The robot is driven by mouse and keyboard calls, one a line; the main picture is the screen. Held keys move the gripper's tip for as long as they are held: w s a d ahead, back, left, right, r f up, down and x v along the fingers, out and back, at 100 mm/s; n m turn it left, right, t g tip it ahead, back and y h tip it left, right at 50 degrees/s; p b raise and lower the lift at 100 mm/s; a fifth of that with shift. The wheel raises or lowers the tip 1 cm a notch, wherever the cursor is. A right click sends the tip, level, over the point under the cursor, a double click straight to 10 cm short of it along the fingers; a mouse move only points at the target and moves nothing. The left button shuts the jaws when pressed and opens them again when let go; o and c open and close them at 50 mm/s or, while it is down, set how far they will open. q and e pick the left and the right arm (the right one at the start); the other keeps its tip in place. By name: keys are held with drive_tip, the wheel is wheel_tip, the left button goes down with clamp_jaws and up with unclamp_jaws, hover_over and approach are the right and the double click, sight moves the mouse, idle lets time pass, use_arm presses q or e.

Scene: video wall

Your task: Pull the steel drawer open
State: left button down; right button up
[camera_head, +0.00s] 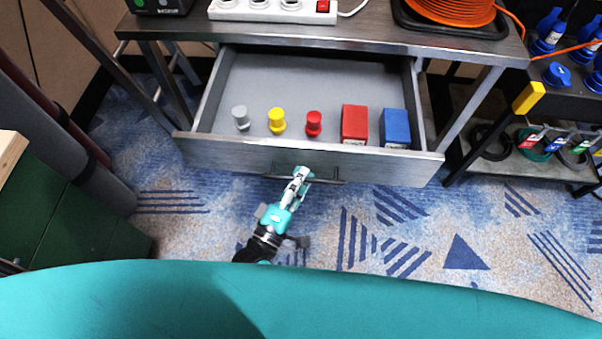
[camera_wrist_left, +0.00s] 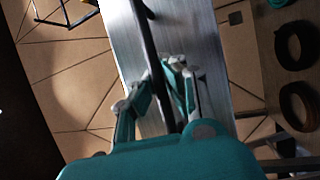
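The steel drawer (camera_head: 215,146) is pulled well out from under the steel table, with its grey inside showing. A dark bar handle (camera_head: 328,180) runs along the middle of its front. My left gripper (camera_head: 301,174) is at this handle, reaching it from below in the head view. In the left wrist view the handle (camera_wrist_left: 149,50) passes between the teal and grey fingers, which close around it in front of the brushed steel face (camera_wrist_left: 198,45). My right gripper is in neither view.
Inside the drawer stand a grey, a yellow and a red knobbed piece (camera_head: 314,124), a red box (camera_head: 354,124) and a blue box (camera_head: 395,128). A power strip (camera_head: 270,12) and an orange cable reel (camera_head: 450,10) lie on the tabletop. Patterned carpet before the drawer is clear.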

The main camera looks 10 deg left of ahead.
use_arm(q)
drive_tip(key=c, duration=1.6)
unclamp_jaws()
drive_tip(key=shift+c, duration=0.2)
drive_tip(key=v, duration=1.2)
